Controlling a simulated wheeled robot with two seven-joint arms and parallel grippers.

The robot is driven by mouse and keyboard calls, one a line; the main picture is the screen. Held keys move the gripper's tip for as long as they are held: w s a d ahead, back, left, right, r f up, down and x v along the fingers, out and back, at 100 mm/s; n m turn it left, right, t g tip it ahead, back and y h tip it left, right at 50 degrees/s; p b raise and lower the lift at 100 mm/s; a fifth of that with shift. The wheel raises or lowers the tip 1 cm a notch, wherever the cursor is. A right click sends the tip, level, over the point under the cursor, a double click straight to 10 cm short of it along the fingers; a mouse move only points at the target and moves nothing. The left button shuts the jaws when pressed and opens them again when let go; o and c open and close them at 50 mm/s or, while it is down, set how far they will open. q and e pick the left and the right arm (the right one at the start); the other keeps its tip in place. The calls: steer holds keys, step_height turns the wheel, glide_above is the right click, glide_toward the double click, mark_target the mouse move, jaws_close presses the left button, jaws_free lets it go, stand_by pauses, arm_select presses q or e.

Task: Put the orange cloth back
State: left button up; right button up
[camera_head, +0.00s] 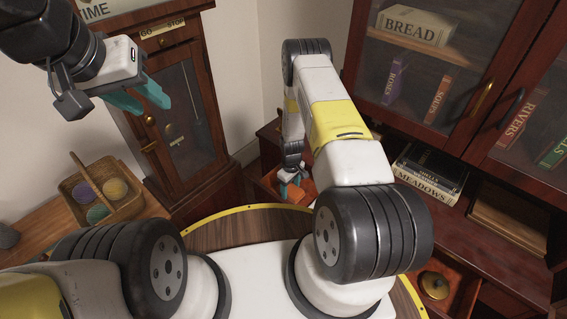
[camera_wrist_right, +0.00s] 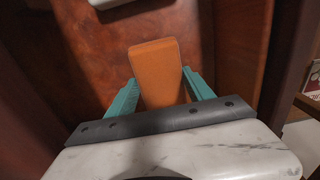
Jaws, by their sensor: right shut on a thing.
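The orange cloth (camera_wrist_right: 158,68) is a folded, upright orange block between the two teal fingers of my right gripper (camera_wrist_right: 160,90) in the right wrist view. My right gripper is shut on it. In the head view, my right gripper (camera_head: 290,183) reaches down at a dark red wooden drawer (camera_head: 268,193) by the corner, and orange (camera_head: 304,189) shows beside the fingers. Whether the cloth touches the drawer floor cannot be told. My left gripper (camera_head: 150,96) is empty with its teal fingers apart, in front of the clock cabinet (camera_head: 182,125).
A wicker basket (camera_head: 125,208) with several coloured balls stands on a wooden surface at left. A glass-door bookcase (camera_head: 430,75) stands at right, with stacked books (camera_head: 430,175) below. An open drawer with a round brass-coloured item (camera_head: 434,285) is at lower right.

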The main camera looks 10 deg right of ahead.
steer(key=o, duration=1.5)
step_height(320, 180, up, 11)
step_height(320, 180, up, 18)
steer(key=m+t, duration=0.2)
glide_above(290, 188)
steer(key=w, duration=0.2)
steer(key=s+r+m+y, duration=0.15)
steer(key=s+r, duration=0.25)
steer(key=r, duration=1)
steer(key=s+a+r+m+t, duration=0.1)
steer(key=s+r+t, duration=0.1)
steer(key=s+r, duration=0.7)
steer(key=s+a+r+m+t, duration=0.1)
steer(key=s+r+m+t, duration=0.1)
steer(key=s+r, duration=0.7)
steer(key=s, duration=0.4)
steer(key=shift+s+y, duration=0.25)
steer(key=shift+y, duration=0.1)
steer(key=shift+r+m, duration=0.1)
steer(key=shift+m, duration=0.15)
